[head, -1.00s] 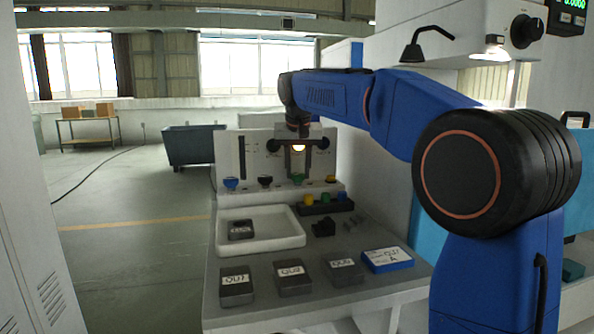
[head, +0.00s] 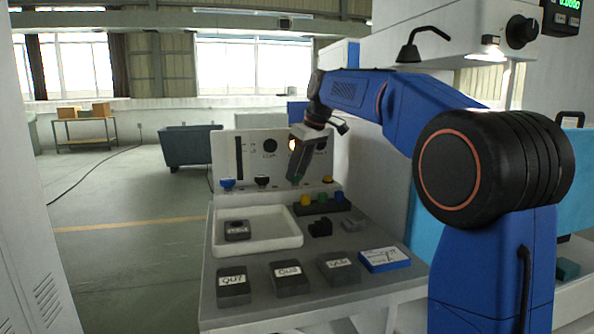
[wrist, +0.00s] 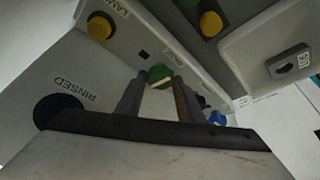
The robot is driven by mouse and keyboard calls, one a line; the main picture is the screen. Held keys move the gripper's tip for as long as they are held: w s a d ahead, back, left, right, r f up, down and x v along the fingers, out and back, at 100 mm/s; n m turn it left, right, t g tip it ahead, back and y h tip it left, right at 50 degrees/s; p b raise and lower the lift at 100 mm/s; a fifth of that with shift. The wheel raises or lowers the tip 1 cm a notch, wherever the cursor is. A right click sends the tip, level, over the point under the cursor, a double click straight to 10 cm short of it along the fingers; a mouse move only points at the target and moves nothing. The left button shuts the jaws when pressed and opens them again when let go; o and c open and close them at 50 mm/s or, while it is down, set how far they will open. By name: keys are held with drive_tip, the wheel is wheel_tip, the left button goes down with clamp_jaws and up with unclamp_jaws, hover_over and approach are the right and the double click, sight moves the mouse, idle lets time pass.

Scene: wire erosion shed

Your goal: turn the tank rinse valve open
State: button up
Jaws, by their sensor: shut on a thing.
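A row of coloured knobs stands on the ledge of the white panel (head: 250,152): blue (head: 227,183), black (head: 262,181), a green one mostly hidden behind my gripper, and yellow (head: 327,180). My gripper (head: 298,178) is tilted down in front of the panel. In the wrist view my gripper's fingers (wrist: 160,82) are on both sides of the green knob (wrist: 160,72), shut on it. The yellow knob (wrist: 98,28) lies to its left beside a "LAMP" label; the blue knob (wrist: 217,118) is lower right. The green knob's own label is not readable.
A white tray (head: 285,243) with a dark block (head: 237,230) sits before the panel. Several labelled grey blocks (head: 290,279) and a blue block (head: 384,260) line the table's front. A dark strip of coloured buttons (head: 322,203) stands close below the knobs.

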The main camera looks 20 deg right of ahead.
drive_tip(key=shift+w+d+n, duration=0.1)
drive_tip(key=shift+n, duration=0.7)
drive_tip(key=shift+g, duration=0.4)
drive_tip(key=o, duration=0.8)
drive_tip(key=shift+d+v, duration=0.15)
drive_tip(key=shift+v, duration=4.2)
drive_tip(key=shift+d+v, duration=0.2)
drive_tip(key=shift+v, duration=4.1)
drive_tip(key=shift+s+f+y, duration=0.1)
drive_tip(key=shift+s+y, duration=0.15)
drive_tip(key=shift+y, duration=0.05)
